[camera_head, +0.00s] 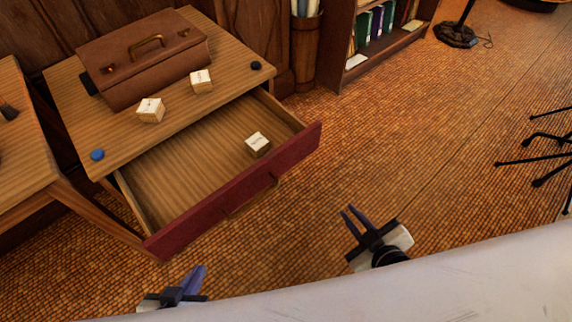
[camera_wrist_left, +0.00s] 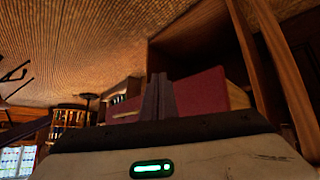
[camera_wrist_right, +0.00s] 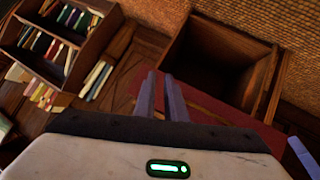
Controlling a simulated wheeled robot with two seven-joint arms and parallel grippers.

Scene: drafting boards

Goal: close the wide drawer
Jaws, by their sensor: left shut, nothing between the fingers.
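The wide drawer is pulled out of the wooden desk, with its dark red front (camera_head: 290,155) facing me and a brass handle (camera_head: 250,197) on it. A pale lettered block (camera_head: 257,144) lies inside. My left gripper (camera_head: 195,274) is shut and empty, in front of the drawer and apart from it in the head view. The red front (camera_wrist_left: 200,92) shows behind its fingers (camera_wrist_left: 158,95) in the left wrist view. My right gripper (camera_head: 354,215) is open and empty, right of the drawer front. The red front (camera_wrist_right: 220,108) also shows beyond its fingers (camera_wrist_right: 161,92).
On the desktop (camera_head: 225,50) are a brown leather case (camera_head: 145,60), two blocks (camera_head: 151,110) (camera_head: 201,80), a blue disc (camera_head: 97,155) and a dark disc (camera_head: 256,66). Another desk (camera_head: 25,150) stands left. A bookcase (camera_head: 385,45) stands behind.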

